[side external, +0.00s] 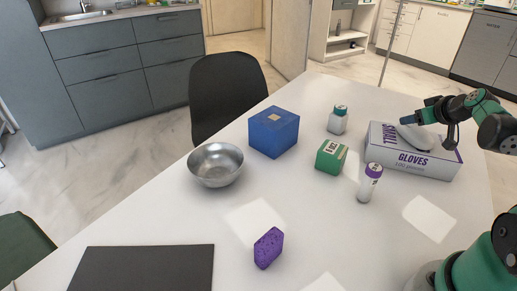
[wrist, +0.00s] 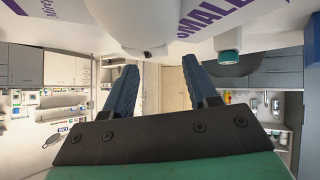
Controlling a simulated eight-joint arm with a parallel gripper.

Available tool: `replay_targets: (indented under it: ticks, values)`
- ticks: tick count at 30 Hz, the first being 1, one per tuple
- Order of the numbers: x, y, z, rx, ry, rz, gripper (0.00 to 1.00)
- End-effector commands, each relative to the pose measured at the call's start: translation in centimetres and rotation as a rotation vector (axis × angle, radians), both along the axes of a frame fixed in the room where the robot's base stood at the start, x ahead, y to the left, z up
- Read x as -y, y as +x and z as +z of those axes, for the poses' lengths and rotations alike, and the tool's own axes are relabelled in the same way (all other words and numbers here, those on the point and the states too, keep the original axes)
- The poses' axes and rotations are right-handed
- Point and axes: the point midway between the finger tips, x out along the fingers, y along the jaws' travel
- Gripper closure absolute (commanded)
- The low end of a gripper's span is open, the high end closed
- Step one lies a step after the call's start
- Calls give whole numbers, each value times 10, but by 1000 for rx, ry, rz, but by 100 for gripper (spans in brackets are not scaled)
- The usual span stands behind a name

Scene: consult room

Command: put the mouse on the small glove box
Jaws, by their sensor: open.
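The glove box (side external: 408,168), white with purple lettering, lies at the right of the table; part of it fills the top of the wrist view (wrist: 245,12). The white mouse (side external: 414,138) rests on top of the box, tilted in the picture; its rounded body also shows in the wrist view (wrist: 140,22). My gripper (side external: 407,120) is just above the mouse, coming in from the right. In the wrist view its two blue fingers (wrist: 160,63) are spread with nothing between them. Whether a finger still touches the mouse cannot be told.
Near the box stand a purple-capped bottle (side external: 369,183), a green box (side external: 331,156) and a teal-capped bottle (side external: 338,120). A blue box (side external: 273,132), a metal bowl (side external: 215,165) and a purple sponge (side external: 268,248) are further left. A dark mat (side external: 140,268) lies front left.

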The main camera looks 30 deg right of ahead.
Motion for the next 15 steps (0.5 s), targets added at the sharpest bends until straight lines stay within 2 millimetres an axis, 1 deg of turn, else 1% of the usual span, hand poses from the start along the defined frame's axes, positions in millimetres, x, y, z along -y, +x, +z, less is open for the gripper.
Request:
replay_targets:
  ticks: [3, 9, 15]
  values:
    - [-6, -12, 11, 0, -1, -2, 48]
    - [-16, -29, 26, -1, 0, -2, 48]
    - [-23, -41, 39, 0, -1, -2, 48]
